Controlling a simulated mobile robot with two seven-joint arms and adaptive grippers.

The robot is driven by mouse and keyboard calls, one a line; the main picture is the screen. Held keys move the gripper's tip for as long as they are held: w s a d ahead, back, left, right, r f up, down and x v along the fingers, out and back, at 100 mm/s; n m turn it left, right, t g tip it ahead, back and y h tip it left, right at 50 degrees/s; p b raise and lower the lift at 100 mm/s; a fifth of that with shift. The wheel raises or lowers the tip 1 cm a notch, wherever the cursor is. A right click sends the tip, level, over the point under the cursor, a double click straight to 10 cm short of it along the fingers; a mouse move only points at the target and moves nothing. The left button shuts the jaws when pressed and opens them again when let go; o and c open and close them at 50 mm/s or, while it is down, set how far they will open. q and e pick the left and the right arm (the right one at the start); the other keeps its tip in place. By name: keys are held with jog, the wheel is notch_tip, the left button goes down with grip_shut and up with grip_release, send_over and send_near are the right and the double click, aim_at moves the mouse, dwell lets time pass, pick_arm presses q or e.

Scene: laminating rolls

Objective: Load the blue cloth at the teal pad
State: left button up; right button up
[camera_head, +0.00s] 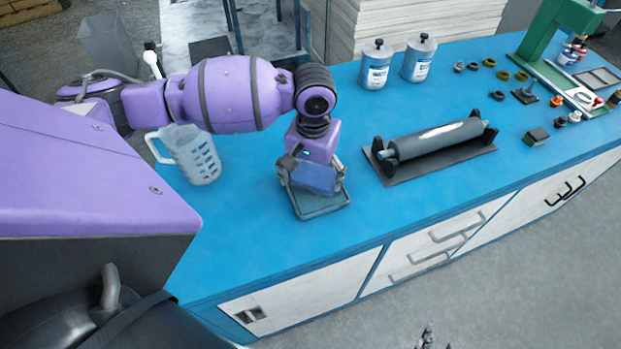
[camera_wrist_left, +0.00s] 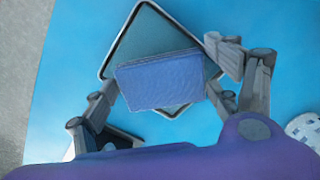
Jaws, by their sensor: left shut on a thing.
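The blue cloth (camera_head: 314,178) is a folded, block-like piece held between the fingers of my left gripper (camera_head: 311,183). In the left wrist view the cloth (camera_wrist_left: 160,80) lies across the view between the two fingertips (camera_wrist_left: 163,92). The teal pad (camera_head: 322,208), with a pale grey rim, lies on the blue bench directly under the cloth. The pad (camera_wrist_left: 148,32) also shows behind the cloth in the left wrist view, partly covered. I cannot tell whether cloth and pad touch. My right gripper (camera_head: 428,340) only just shows at the bottom edge, away from the bench.
A clear jug (camera_head: 194,155) stands left of the pad. A grey roller on a dark stand (camera_head: 435,143) lies to the right. Two labelled bottles (camera_head: 376,66) stand behind it. Several small parts and a green press (camera_head: 545,45) occupy the far right. The bench front between pad and roller is clear.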

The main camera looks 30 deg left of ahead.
aim_at(313, 179)
pick_arm(q)
notch_tip(313, 179, up, 3)
jog(key=shift+w+f+p, duration=0.1)
jog(key=shift+f+p, duration=0.05)
jog(key=shift+p, duration=0.35)
jog(key=shift+r, duration=1)
pick_arm(e)
jog(key=shift+w+d+r+t, duration=0.2)
jog(key=shift+w+r+t, duration=0.1)
jog(key=shift+w+r, duration=0.75)
pick_arm(q)
jog(key=shift+r, duration=0.1)
pick_arm(e)
jog(key=shift+s+a, duration=0.15)
jog(key=shift+s, duration=0.05)
